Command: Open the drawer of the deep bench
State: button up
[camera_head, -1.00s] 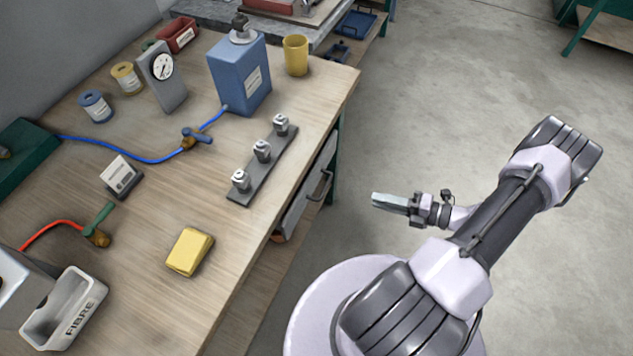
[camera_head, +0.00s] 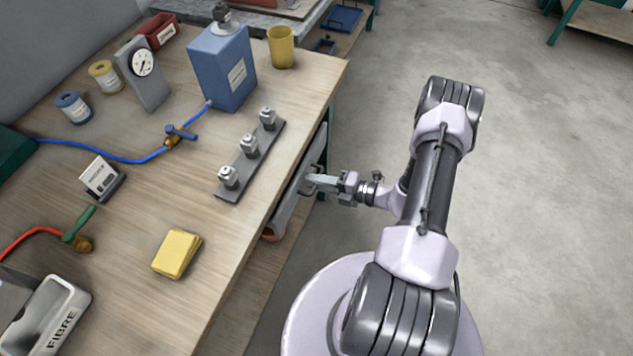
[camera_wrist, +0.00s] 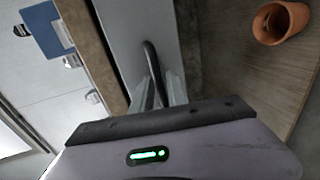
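The drawer (camera_head: 291,207) of the deep bench (camera_head: 205,215) has a grey front under the bench's right edge. It looks shut in the head view, partly covered by my gripper. Its dark bar handle (camera_wrist: 152,62) shows in the wrist view, standing out from the grey drawer front (camera_wrist: 128,25). My gripper (camera_head: 312,182) is at the handle; in the wrist view its two fingers (camera_wrist: 160,92) are apart, with the lower part of the handle running between them. A gap shows beside the handle, and I cannot tell whether either finger touches it.
The bench top holds a nozzle rack (camera_head: 250,160), a yellow pad (camera_head: 177,253) and a blue canister (camera_head: 222,68). The floor (camera_head: 540,190) to the right is clear.

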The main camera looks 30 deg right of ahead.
grip_shut()
dwell(1.4)
